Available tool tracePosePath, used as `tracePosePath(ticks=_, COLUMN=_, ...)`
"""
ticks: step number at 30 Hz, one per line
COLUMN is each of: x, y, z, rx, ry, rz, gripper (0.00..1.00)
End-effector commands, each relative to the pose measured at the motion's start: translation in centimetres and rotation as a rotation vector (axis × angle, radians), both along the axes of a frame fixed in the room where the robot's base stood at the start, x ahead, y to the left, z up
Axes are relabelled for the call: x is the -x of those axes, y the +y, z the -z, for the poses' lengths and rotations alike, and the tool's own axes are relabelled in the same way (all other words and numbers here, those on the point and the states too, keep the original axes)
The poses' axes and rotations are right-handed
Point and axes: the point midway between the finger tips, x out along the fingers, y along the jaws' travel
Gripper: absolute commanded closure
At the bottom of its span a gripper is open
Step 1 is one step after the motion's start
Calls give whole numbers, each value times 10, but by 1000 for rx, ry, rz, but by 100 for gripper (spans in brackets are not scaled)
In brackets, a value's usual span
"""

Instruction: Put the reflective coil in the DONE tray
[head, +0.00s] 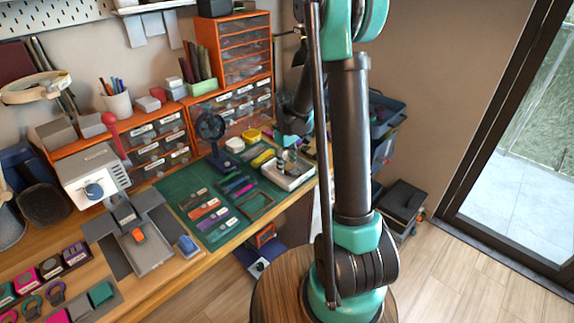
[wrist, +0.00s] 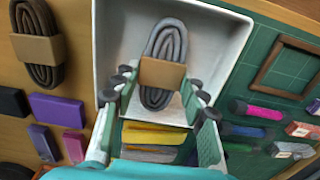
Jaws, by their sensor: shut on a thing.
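A grey coil with a brown paper band (wrist: 165,38) sits between the fingers of my gripper (wrist: 158,92) in the wrist view. My gripper is shut on it. The coil is over a white tray (wrist: 215,20), inside its outline; I cannot tell whether it touches the tray floor. In the head view the white tray (head: 297,182) is at the right end of the bench, with my gripper (head: 289,143) above it. No DONE label is readable on the tray.
A dark brown banded coil (wrist: 38,45) lies left of the tray. Yellow and grey banded pieces (wrist: 155,135) lie below it in the wrist view. A green mat (head: 170,190) with several coloured cords, a wooden frame (head: 256,205) and a black fan (head: 211,128) are nearby.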

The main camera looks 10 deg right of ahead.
Motion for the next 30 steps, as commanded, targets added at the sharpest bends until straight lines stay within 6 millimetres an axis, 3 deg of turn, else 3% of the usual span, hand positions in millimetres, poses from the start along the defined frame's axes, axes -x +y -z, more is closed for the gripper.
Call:
tracePosePath(ticks=13, x=0, y=0, z=7, rx=0, ry=0, rz=0, gripper=91)
tracePosePath(ticks=14, x=0, y=0, z=7, rx=0, ry=0, rz=0, gripper=54)
tracePosePath(ticks=18, x=0, y=0, z=7, rx=0, ry=0, rz=0, gripper=37)
tracePosePath(ticks=30, x=0, y=0, z=1, rx=0, ry=0, rz=0, gripper=37)
